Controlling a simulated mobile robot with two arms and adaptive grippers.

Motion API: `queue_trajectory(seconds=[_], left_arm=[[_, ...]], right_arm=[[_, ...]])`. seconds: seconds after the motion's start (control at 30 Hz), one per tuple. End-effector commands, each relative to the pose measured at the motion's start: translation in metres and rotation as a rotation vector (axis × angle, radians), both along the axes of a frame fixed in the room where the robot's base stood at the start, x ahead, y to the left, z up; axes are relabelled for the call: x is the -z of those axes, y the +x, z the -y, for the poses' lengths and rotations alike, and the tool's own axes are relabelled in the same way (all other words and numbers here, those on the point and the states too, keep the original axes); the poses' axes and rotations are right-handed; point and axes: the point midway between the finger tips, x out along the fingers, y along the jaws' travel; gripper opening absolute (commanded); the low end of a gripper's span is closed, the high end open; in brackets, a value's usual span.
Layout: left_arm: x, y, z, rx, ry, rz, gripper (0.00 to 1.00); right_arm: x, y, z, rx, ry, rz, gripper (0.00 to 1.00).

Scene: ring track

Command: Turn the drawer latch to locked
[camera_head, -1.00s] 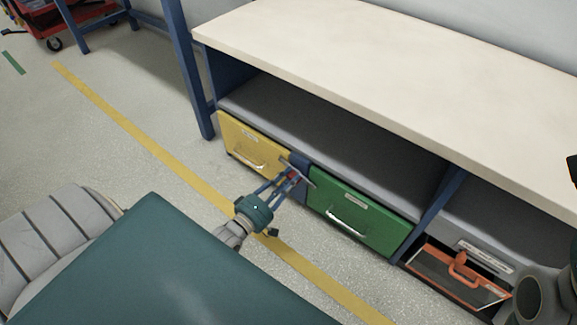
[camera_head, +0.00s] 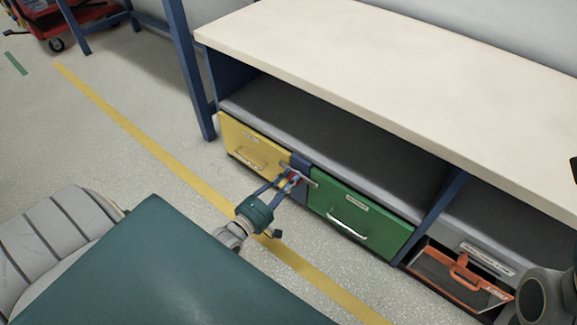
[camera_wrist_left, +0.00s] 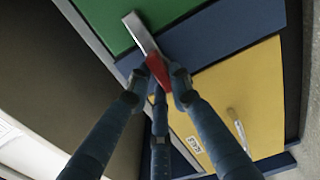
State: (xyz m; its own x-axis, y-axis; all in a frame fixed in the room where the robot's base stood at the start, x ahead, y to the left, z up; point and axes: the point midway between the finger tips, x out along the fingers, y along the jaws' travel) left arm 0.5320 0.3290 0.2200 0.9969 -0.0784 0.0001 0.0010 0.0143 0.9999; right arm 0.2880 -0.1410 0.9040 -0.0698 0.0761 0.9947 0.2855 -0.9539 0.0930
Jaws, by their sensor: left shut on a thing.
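The drawer latch is a flat metal bar (camera_head: 310,181) with a red grip (camera_wrist_left: 157,68). It sits on the blue post (camera_wrist_left: 222,30) between the yellow drawer (camera_head: 250,140) and the green drawer (camera_head: 375,226). The bar lies across the post, and one end overlaps the green drawer's front in the left wrist view. Both drawers look closed. My left gripper (camera_head: 291,179) is shut on the red grip, its fingers around it in the left wrist view. Part of the latch is hidden by the fingers. My right gripper is not in view.
A pale worktop (camera_head: 400,80) overhangs an open shelf (camera_head: 330,140) above the drawers. An orange drawer or bin (camera_head: 460,284) stands out at the lower right. A yellow floor line (camera_head: 150,145) runs past the unit. A red cart (camera_head: 45,20) is far left.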

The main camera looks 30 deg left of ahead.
Motion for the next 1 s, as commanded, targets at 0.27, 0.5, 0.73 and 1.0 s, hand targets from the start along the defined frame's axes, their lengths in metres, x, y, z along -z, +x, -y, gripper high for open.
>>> queue_trajectory(seconds=[0.27,0.5,0.73,1.0], left_arm=[[0.001,-0.001,0.001,0.000,-0.003,-0.003,0.40],[0.001,-0.002,0.000,0.000,-0.001,-0.002,0.40],[0.002,-0.035,-0.002,0.000,-0.001,-0.005,0.40],[0.002,-0.091,-0.007,0.000,-0.002,-0.006,0.40]], right_arm=[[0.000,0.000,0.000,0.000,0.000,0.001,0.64],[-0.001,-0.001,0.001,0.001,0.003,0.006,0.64],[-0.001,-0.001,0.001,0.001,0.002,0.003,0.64],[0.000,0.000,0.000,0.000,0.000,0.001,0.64]])
